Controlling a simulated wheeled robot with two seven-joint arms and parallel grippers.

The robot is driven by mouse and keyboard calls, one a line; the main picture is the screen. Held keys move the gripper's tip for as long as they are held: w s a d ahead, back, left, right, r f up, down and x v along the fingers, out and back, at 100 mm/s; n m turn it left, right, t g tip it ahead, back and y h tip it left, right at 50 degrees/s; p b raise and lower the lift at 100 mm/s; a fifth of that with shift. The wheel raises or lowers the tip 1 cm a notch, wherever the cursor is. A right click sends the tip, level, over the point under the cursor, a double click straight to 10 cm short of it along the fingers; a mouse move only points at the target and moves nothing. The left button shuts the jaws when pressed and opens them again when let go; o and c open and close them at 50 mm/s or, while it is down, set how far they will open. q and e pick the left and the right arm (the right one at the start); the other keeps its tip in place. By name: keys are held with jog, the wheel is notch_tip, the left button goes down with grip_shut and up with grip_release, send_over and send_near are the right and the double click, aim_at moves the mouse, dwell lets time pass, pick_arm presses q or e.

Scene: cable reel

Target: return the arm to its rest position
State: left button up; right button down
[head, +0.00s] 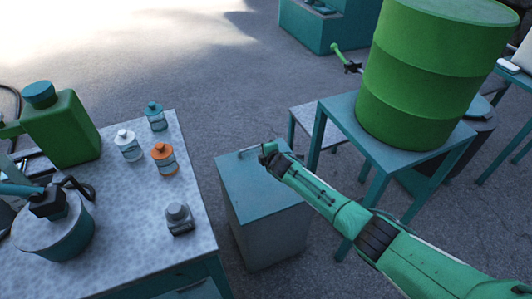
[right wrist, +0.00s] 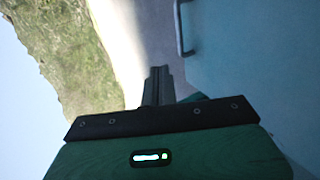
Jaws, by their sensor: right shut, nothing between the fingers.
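My right arm is green and reaches in from the lower right of the head view. Its gripper (head: 268,152) is over the teal top of a grey cabinet (head: 268,225). In the right wrist view the gripper (right wrist: 157,85) has its fingers together with nothing between them. The teal surface and a dark handle (right wrist: 183,28) show beside it in that view. My left gripper does not show clearly in the head view.
A speckled table (head: 190,205) at left bears a green jug (head: 65,130), several small bottles and a teal-and-grey pot (head: 55,235). A green barrel (head: 430,75) stands on a teal table (head: 343,108) at right. Bare floor (head: 240,100) lies behind the cabinet.

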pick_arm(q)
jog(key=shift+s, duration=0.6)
pick_arm(e)
jog(key=shift+s, duration=0.3)
